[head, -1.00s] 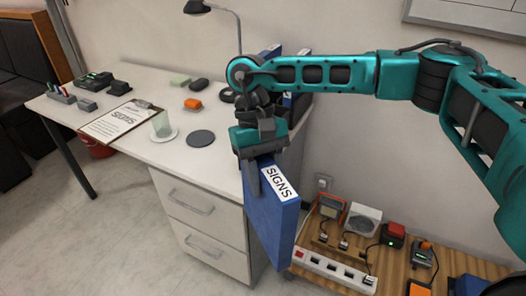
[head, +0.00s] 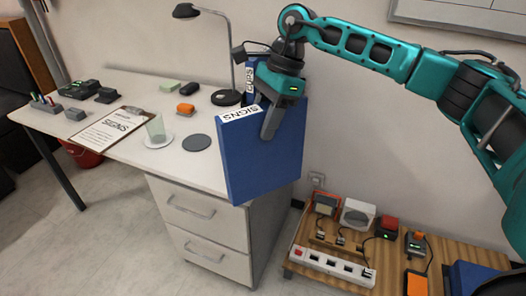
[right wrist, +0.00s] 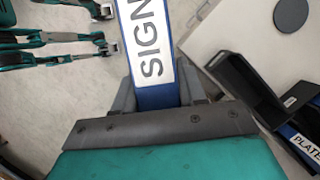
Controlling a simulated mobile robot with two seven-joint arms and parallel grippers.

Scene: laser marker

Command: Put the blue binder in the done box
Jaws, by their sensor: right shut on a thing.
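The blue binder (head: 262,155), with a white SIGNS label on its spine, hangs from my right gripper (head: 268,130). The gripper is shut on its spine edge. The binder's broad side faces the head view, and it overlaps the desk's right end; the gap to the desk is hard to tell. In the right wrist view the binder's spine (right wrist: 150,50) runs up from between the fingers. I cannot pick out a box marked done.
A wooden surface with devices and a power strip (head: 332,268) is lower right.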

